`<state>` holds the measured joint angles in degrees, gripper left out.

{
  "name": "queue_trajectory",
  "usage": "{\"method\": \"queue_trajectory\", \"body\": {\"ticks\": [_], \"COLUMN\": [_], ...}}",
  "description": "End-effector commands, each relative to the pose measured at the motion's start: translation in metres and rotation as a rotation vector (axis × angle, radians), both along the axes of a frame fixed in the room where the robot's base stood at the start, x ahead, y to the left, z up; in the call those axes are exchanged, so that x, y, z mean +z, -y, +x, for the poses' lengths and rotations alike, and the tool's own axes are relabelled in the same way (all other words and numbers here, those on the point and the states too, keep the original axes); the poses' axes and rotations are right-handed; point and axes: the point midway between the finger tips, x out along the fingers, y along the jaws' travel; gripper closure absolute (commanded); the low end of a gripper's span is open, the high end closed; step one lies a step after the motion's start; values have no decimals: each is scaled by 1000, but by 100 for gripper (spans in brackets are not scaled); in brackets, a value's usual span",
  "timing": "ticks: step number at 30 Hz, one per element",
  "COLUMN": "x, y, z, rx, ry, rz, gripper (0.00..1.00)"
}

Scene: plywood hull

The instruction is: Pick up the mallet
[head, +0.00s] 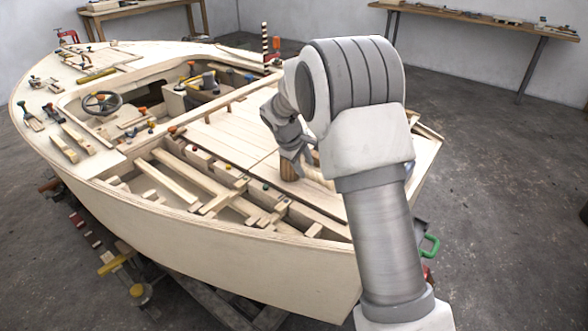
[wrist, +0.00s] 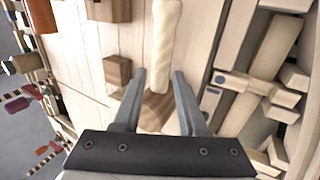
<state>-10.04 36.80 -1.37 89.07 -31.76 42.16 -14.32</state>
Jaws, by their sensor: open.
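The mallet shows in the wrist view with a pale, roughly cylindrical handle (wrist: 164,45) and a brown wooden head (wrist: 156,112). The handle runs from the top edge down to the head, between my fingers. In the head view, the brown head (head: 289,169) sits on the boat's planked deck, with part of the pale handle beside it; my arm hides the rest. My gripper (wrist: 159,79) is open, with one finger on each side of the mallet near where handle and head meet. I cannot tell whether the fingers touch it. In the head view my gripper (head: 301,164) points down at the deck.
Brown wooden blocks (wrist: 118,71) lie left of the mallet in the wrist view. The open framed bay (head: 190,185) with beams lies left of it in the head view. A steering wheel (head: 102,102) and tools are farther off. A workbench (head: 470,14) stands behind.

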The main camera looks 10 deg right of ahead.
Motion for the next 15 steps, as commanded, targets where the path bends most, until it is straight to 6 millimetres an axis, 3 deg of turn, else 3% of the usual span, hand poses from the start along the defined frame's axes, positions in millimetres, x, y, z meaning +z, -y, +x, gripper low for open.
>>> {"method": "queue_trajectory", "body": {"ticks": [11, 15], "x": [-43, -47], "y": [10, 12], "z": [17, 20], "rx": [-2, -1], "ry": [-2, 0], "rz": [-1, 0], "gripper": [59, 59]}}
